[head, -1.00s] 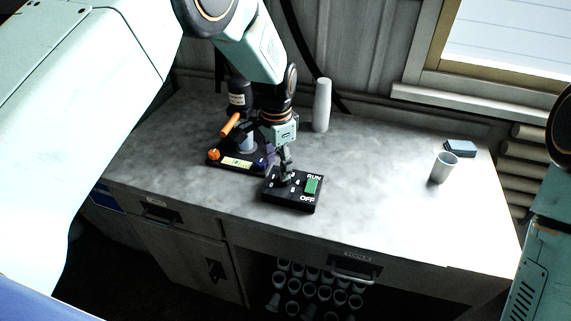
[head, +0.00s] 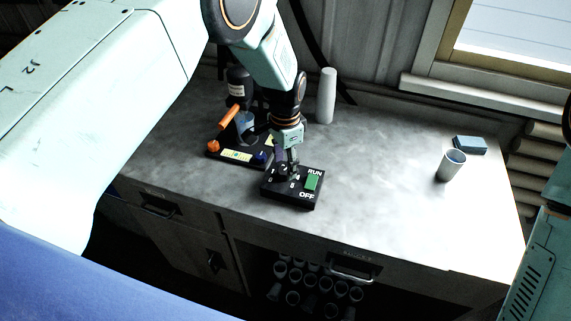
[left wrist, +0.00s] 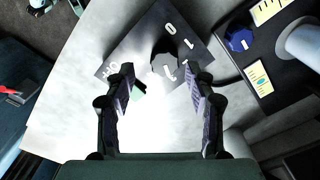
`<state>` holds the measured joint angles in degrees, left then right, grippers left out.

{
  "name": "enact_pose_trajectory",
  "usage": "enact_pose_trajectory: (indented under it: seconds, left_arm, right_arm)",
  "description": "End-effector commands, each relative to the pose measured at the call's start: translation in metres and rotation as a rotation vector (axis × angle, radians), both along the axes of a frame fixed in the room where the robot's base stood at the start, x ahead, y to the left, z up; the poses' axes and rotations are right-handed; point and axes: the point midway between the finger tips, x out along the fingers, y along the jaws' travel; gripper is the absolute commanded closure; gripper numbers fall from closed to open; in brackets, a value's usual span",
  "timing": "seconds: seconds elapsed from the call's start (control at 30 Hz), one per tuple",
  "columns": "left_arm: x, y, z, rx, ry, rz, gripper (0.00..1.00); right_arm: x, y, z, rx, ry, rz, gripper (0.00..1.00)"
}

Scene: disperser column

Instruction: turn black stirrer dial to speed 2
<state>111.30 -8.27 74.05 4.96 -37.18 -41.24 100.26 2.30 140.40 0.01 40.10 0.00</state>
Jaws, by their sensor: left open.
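A black control box (head: 290,201) with white lettering and a green RUN/OFF switch (head: 312,181) sits near the bench's front edge. The dark stirrer dial (left wrist: 164,65) rises from the box in the left wrist view, with white numerals around it; its setting is not clear to me. My left gripper (head: 287,170) is over the dial side of the box, to the left of the green switch. In the left wrist view the left gripper (left wrist: 158,80) is open, its fingertips on either side of the dial, with gaps visible. In the head view the fingers mostly hide the dial. My right gripper is out of view.
Left of the box stands a black base (head: 225,158) with a blue knob (head: 261,158), orange handle (head: 230,117) and a beaker (head: 245,125). A white cylinder (head: 326,96) stands behind. A cup (head: 452,165) and blue block (head: 470,145) are at right. The bench between is clear.

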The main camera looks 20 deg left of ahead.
Motion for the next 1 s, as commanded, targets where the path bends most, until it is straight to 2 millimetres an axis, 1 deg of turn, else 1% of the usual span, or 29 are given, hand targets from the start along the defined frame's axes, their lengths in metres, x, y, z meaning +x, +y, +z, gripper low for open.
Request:
enact_pose_trajectory:
  seconds: [0.03,0.1,0.2,0.53,1.0]
  left_arm:
    - [0.000,0.000,-0.007,0.000,0.001,0.001,0.45]
    - [0.000,0.000,-0.014,-0.001,0.001,0.001,0.45]
    - [0.001,0.001,-0.021,0.000,0.001,0.001,0.45]
    - [0.004,0.001,-0.024,0.000,-0.001,0.000,0.46]
    - [0.005,0.001,-0.024,0.001,-0.002,0.000,0.86]
  right_arm:
    - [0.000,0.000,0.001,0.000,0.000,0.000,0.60]
    - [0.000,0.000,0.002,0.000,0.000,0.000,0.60]
    - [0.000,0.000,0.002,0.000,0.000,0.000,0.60]
    - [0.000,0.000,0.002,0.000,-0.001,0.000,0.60]
    - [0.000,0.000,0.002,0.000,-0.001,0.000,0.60]
